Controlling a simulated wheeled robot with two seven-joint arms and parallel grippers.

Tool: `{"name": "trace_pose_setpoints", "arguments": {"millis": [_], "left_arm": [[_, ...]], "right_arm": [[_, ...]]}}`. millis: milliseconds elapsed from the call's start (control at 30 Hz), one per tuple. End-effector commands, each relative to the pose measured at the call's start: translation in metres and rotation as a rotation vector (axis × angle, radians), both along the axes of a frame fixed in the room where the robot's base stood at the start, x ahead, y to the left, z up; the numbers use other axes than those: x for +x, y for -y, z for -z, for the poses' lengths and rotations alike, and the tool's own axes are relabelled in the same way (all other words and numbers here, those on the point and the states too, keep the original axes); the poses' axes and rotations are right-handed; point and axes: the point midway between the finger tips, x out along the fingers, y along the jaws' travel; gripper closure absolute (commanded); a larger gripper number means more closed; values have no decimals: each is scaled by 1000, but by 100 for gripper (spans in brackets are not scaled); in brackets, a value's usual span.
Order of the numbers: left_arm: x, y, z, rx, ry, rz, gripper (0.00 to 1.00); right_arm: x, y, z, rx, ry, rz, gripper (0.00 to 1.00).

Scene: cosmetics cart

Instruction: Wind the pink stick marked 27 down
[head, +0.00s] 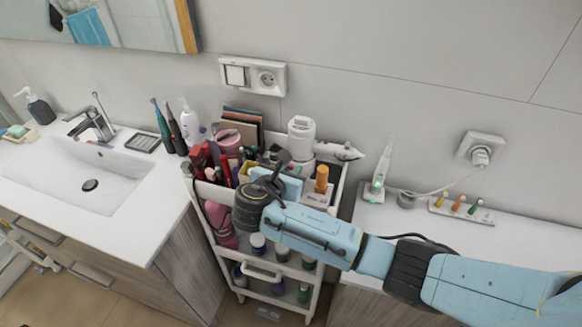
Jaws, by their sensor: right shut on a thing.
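My right gripper (276,176) reaches in from the right over the white cart (257,272) and is shut among the items on its top tier. A small reddish-pink tip (291,166) shows right by its fingers and looks like the top of the pink stick. The fingers and wrist hide most of what is held. No number 27 can be read, and I cannot tell how far the stick is wound out. My left gripper is not in view.
An orange-topped stick (321,178) stands close right of my gripper. The sink counter (158,188) is left; the right counter (520,245) is mostly clear.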

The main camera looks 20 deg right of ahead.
Motion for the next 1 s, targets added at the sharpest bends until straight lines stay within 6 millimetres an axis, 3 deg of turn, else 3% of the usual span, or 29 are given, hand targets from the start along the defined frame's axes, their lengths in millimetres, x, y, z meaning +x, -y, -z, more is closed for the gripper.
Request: {"name": "trace_pose_setpoints", "arguments": {"millis": [133,167,333,733,1000], "left_arm": [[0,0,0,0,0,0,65],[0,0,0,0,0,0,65],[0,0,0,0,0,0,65],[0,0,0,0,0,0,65],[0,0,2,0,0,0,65]], "right_arm": [[0,0,1,0,-1,-1,100],[0,0,1,0,-1,-1,84],[0,0,0,0,-1,-3,63],[-7,-6,-3,0,-1,-4,63],[-46,-41,-24,5,-1,-6,63]]}}
